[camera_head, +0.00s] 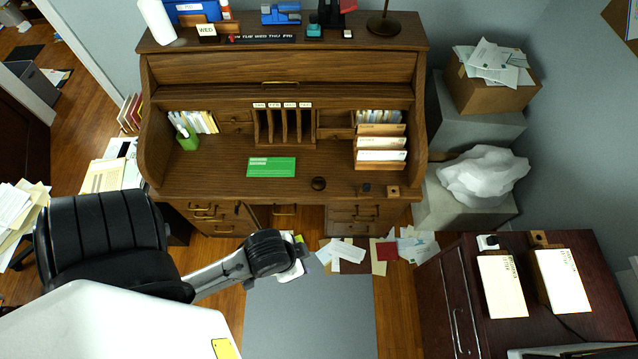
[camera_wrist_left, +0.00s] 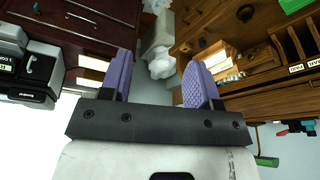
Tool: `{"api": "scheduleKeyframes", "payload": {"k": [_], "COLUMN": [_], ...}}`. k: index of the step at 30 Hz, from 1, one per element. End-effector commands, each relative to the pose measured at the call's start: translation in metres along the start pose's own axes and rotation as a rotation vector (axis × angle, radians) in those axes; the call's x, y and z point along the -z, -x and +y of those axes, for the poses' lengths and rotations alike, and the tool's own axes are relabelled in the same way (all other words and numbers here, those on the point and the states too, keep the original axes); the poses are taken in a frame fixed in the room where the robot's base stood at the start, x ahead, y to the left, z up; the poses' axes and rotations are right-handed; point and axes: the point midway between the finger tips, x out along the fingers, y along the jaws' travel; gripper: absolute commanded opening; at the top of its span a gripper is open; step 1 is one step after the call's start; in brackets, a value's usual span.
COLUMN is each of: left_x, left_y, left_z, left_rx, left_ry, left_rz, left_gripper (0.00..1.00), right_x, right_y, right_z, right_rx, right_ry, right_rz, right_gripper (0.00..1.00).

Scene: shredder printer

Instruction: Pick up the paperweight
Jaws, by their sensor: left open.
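I cannot make out the left fingers in the head view. My right gripper is not in view.
The wooden roll-top desk (camera_head: 230,183) has a letter rack (camera_head: 380,155) at its right. A black chair (camera_head: 100,235) stands at the front left. A dark red cabinet (camera_head: 447,290) is at the right. Papers (camera_head: 350,255) lie on the floor before the desk.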

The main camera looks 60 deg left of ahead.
Motion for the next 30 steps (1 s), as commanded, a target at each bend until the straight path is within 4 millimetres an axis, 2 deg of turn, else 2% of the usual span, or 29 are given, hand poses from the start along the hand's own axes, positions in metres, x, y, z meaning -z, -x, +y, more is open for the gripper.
{"api": "scheduleKeyframes", "payload": {"k": [1,15,23,26,30], "left_x": [0.000,-0.001,-0.003,-0.006,-0.016], "left_y": [0.000,0.000,-0.006,-0.023,-0.060], "left_z": [0.000,-0.002,-0.002,-0.004,-0.026], "left_rx": [-0.001,0.006,0.006,0.012,0.072], "left_ry": [0.000,-0.008,-0.009,-0.014,-0.093], "left_rz": [0.000,-0.002,-0.002,0.002,0.004], "left_gripper": [0.57,1.00,1.00,1.00,1.00], "right_x": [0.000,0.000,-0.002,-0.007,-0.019], "right_y": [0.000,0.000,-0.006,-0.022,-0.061], "right_z": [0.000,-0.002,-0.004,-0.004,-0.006], "right_rx": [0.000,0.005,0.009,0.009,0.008], "right_ry": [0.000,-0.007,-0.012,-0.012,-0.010], "right_rz": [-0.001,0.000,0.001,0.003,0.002], "right_gripper": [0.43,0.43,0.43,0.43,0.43]}}
